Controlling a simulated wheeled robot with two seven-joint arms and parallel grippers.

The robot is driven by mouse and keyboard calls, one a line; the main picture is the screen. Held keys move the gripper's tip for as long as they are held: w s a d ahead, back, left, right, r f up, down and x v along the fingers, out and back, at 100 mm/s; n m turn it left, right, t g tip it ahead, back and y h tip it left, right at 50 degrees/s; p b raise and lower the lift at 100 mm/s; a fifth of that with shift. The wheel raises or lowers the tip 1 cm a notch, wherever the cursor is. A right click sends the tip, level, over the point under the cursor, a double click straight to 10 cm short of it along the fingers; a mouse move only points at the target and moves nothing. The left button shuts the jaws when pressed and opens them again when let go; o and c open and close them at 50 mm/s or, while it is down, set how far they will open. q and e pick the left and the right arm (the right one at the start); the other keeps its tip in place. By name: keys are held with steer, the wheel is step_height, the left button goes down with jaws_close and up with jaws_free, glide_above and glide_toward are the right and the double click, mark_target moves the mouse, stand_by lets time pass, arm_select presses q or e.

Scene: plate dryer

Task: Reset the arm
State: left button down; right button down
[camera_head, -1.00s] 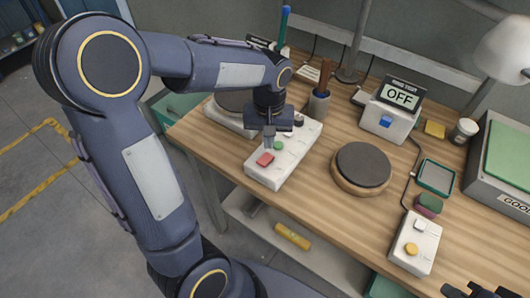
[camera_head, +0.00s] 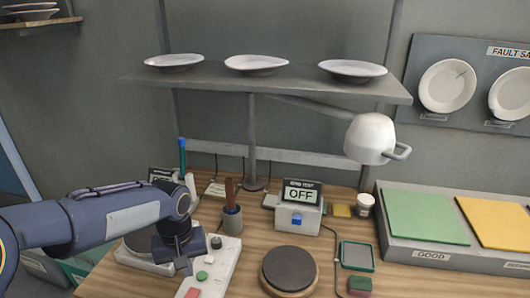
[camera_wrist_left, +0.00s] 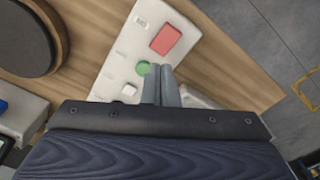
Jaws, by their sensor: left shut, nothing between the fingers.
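My left gripper (camera_head: 186,268) is shut and empty. In the head view it hangs over the white control panel (camera_head: 222,262), beside its green button (camera_head: 202,275). The left wrist view shows its closed fingertips (camera_wrist_left: 162,72) at or just over the green button (camera_wrist_left: 143,68); I cannot tell whether they touch it. The red button (camera_wrist_left: 166,39) lies beyond the green one, and it also shows in the head view (camera_head: 192,293). A white button (camera_wrist_left: 129,90) sits nearer the wrist. My right gripper is out of view.
A dark round turntable (camera_head: 289,268) stands right of the panel. Behind it is a box with an OFF display (camera_head: 301,195). A cup of tools (camera_head: 232,218) stands behind the panel. Plates rest on the shelf (camera_head: 375,86) above. The GOOD sorting tray (camera_head: 395,248) is at the right.

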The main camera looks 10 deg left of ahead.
arm_select(q)
steer(key=s+d+r+m+t+h, duration=0.1)
steer(key=s+d+r+t, duration=0.1)
steer(key=s, duration=0.6)
steer(key=s+d+r+m+t+h, duration=0.2)
steer(key=s+t, duration=0.1)
steer(key=s, duration=0.5)
steer(key=shift+s+r+h, duration=0.3)
steer(key=shift+s, duration=0.1)
